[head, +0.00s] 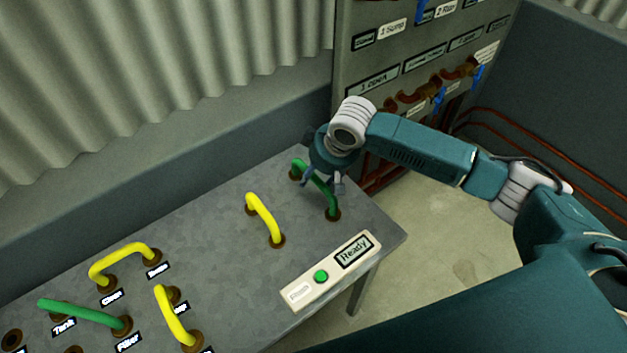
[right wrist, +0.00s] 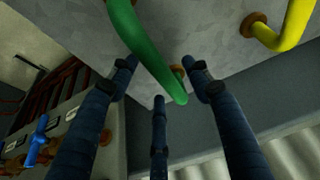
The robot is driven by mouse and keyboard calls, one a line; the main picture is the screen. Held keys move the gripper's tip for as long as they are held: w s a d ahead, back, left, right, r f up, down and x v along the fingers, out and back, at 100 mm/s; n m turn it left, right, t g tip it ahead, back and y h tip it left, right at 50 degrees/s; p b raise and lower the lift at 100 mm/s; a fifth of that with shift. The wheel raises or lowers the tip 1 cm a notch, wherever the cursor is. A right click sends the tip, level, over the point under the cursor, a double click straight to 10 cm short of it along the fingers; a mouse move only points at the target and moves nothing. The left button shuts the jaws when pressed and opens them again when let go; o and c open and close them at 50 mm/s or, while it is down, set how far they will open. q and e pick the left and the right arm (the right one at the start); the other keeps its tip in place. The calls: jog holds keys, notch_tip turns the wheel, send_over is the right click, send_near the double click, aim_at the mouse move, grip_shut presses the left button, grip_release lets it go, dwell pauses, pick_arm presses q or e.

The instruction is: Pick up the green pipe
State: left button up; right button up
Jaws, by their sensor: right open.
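A green pipe (head: 325,192) arches between two brown sockets near the far right corner of the grey table. My right gripper (head: 322,183) is over this pipe with its fingers spread and pointing down. In the right wrist view the green pipe (right wrist: 146,48) runs between the open fingers (right wrist: 160,80); I cannot tell whether any finger touches it. My left gripper is out of view.
Yellow pipes (head: 263,217) (head: 124,256) (head: 172,315) stand in sockets on the table (head: 215,255). A panel with a green button (head: 321,276) and a "Ready" sign (head: 355,250) lies near the front edge. A valve cabinet (head: 400,60) stands behind my right arm.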

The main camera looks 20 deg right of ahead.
jog(key=shift+x, duration=0.8)
jog(key=shift+f, duration=0.1)
pick_arm(q)
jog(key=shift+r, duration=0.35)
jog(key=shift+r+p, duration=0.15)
jog(key=shift+p, duration=0.25)
pick_arm(e)
jog(key=shift+f, duration=0.2)
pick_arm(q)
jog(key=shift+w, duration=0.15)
pick_arm(e)
jog(key=c, duration=1.2)
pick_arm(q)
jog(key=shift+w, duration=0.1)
pick_arm(e)
grip_shut()
